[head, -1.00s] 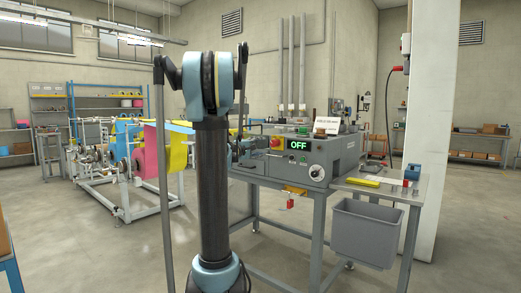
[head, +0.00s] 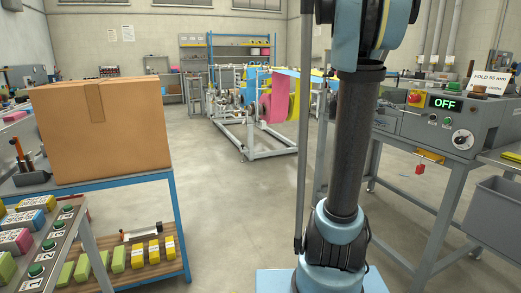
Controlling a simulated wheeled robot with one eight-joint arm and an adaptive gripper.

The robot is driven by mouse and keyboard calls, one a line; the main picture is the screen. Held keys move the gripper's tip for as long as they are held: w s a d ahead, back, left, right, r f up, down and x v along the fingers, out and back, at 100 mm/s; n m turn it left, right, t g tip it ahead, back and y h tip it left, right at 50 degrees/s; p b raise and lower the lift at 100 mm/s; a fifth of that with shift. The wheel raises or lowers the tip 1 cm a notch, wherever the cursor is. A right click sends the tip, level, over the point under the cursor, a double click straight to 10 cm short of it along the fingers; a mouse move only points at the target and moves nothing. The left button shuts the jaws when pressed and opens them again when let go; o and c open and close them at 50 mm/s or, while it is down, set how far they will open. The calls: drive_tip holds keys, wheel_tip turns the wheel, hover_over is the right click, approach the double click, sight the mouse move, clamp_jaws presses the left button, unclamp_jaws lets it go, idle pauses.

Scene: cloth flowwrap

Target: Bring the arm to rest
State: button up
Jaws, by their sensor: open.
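My arm rises at the right of centre in the head view. Its dark upright link stands on a pale blue base joint, and a thin grey rod runs along its left side. A pale blue joint tops the link and is cut off by the upper edge. My gripper is not in view. The folding machine (head: 422,124) stands right of my arm with its display reading OFF.
A large cardboard box (head: 108,130) stands on a blue-framed bench (head: 160,174) at the left. Its lower shelf (head: 143,277) holds yellow and green blocks. A rack of coloured cloth (head: 279,100) stands behind. A grey bin (head: 498,218) is at the right. Floor between is clear.

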drive_tip(key=s+a+f+m+g+y, duration=0.1)
drive_tip(key=s+a+f+y, duration=0.6)
drive_tip(key=s+a+f, duration=0.6)
drive_tip(key=s+a+f+m+g+y, duration=0.1)
drive_tip(key=s+a+f+y, duration=0.5)
drive_tip(key=s+a+f, duration=0.7)
drive_tip(key=s+a+g, duration=0.1)
drive_tip(key=s+a, duration=0.3)
drive_tip(key=a, duration=0.3)
drive_tip(key=shift+a+f+y, duration=0.15)
drive_tip(key=shift+a+y, duration=0.2)
drive_tip(key=shift+y, duration=0.05)
